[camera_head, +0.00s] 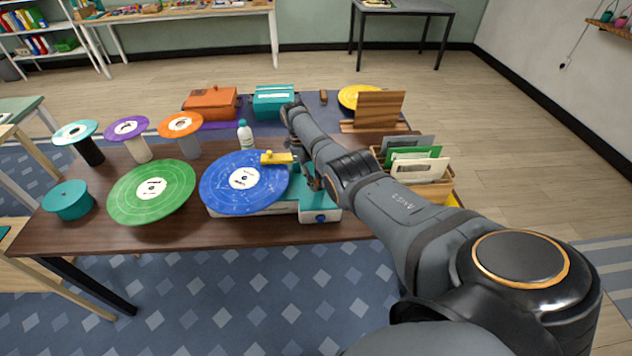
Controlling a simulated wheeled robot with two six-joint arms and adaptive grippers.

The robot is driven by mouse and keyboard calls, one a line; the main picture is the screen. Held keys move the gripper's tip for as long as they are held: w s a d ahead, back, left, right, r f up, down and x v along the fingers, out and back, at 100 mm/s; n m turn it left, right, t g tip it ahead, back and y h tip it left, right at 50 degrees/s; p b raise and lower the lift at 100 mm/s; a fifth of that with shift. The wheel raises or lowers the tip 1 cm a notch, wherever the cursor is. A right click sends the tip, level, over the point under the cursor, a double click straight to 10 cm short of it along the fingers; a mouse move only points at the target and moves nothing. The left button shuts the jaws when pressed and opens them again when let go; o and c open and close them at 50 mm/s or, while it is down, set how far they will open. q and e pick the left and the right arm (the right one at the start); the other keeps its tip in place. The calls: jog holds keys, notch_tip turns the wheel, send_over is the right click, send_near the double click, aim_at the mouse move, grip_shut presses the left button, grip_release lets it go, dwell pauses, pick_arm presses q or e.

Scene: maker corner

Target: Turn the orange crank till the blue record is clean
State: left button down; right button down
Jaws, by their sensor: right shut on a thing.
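The blue record (227,194) lies flat on a teal and white cleaning machine (320,216) near the table's front edge. Pale specks show on its blue face around a white label. A yellow pad or arm (276,158) rests over its back right edge. My right gripper (314,181) points down at the machine's right side, just right of the record, and is shut there. The orange crank is largely hidden behind my gripper and arm, so its angle cannot be told. My left gripper is out of view.
A green record (136,205) and a teal canister (68,203) lie left. Several discs on stands (127,128), a bottle (245,133), and orange (211,104) and teal (272,101) boxes stand behind. A sleeve rack (430,178) is at right.

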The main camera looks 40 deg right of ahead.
jog(key=c, duration=1.3)
grip_release()
jog(key=shift+a, duration=0.1)
